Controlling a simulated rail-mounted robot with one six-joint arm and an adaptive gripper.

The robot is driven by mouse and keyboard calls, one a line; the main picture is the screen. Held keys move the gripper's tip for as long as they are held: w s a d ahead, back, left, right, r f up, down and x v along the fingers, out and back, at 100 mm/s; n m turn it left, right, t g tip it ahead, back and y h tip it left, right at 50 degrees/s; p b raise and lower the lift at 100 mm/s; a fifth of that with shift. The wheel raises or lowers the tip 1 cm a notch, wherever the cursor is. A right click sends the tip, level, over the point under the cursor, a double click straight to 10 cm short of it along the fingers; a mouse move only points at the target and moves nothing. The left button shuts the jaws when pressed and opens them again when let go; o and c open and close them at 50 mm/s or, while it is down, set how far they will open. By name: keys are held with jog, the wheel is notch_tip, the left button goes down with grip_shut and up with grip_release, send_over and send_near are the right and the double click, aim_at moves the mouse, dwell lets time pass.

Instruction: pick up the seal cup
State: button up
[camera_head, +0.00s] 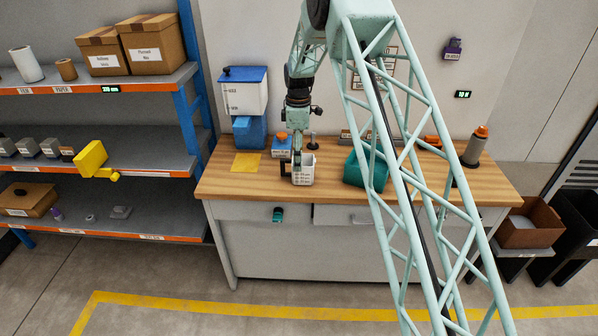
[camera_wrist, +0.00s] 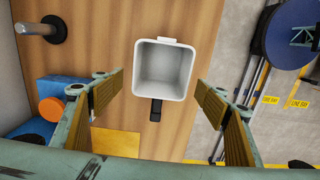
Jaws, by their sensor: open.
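The seal cup appears to be the square white cup (camera_head: 304,176) with printed text on the wooden workbench. In the wrist view the cup (camera_wrist: 165,94) is seen from above, upright and looking empty, with a short black handle toward the bottom of the picture. My gripper (camera_head: 292,165) points down at the cup, overlapping its left side in the head view. In the wrist view my gripper (camera_wrist: 160,82) has its two fingers wide apart, one on each side of the cup, with gaps between. I cannot tell the exact height of the fingertips above the cup.
The workbench (camera_head: 240,188) also holds a teal bin (camera_head: 352,170) to the right of the cup.

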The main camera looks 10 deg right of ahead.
jog(key=shift+f, duration=1.65)
jog(key=c, duration=1)
